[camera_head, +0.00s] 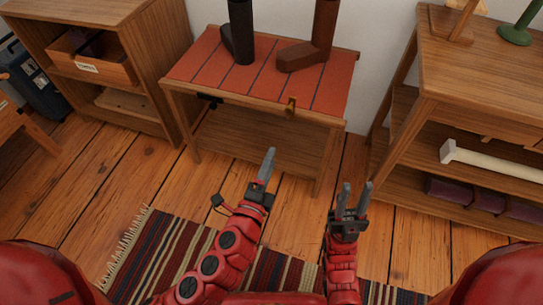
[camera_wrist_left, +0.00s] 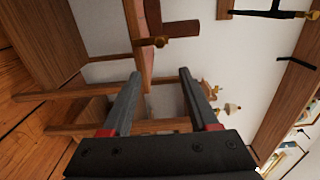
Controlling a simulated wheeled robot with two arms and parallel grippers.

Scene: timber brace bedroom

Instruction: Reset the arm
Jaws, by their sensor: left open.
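My left gripper (camera_head: 267,165) is out in front of the low bench, above the floor. In the head view its fingers line up and look like one. The left wrist view shows its two fingers (camera_wrist_left: 160,74) spread, with nothing held between them. My right gripper (camera_head: 356,187) is to the right of it, with its two fingers apart and empty, pointing toward the bench. Both arms reach forward over the striped rug.
A low bench (camera_head: 190,74) with a red slatted top carries a black boot (camera_head: 239,35) and a brown boot (camera_head: 311,42). A wooden cabinet (camera_head: 150,50) stands at left, a shelved table (camera_head: 480,70) at right. A striped rug (camera_head: 165,235) lies in front; plank floor is clear between.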

